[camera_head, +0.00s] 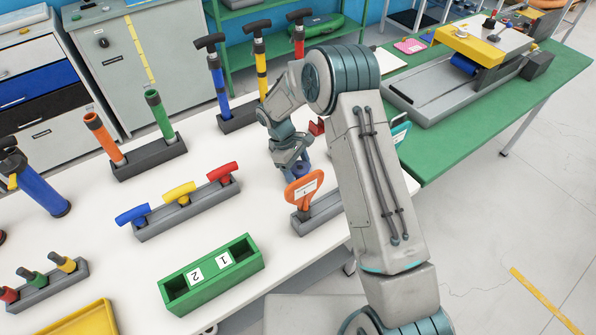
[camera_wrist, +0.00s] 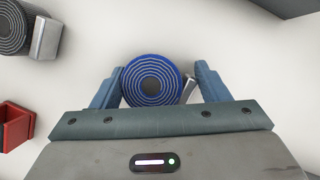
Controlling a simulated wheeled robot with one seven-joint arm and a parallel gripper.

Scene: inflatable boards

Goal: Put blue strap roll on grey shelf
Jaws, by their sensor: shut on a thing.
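In the wrist view the blue strap roll (camera_wrist: 151,80), a spiral-wound disc with a metal buckle (camera_wrist: 188,88) at its right, lies between the two fingers of my gripper (camera_wrist: 158,84). My gripper is shut on it. The left finger is against the roll; the right finger is by the buckle. In the head view my gripper (camera_head: 298,162) is over the white table, and a small blue part of the roll (camera_head: 302,169) shows below it, behind an orange handle. I cannot tell for sure which thing is the grey shelf; a grey flat surface (camera_head: 300,315) shows below the table's front edge.
An orange handle (camera_head: 303,187) in a grey holder stands close in front of my gripper. A dark roll (camera_wrist: 14,28) and a red box (camera_wrist: 14,127) lie to the left in the wrist view. A green two-slot box (camera_head: 212,274) and handle racks (camera_head: 187,208) stand left on the table.

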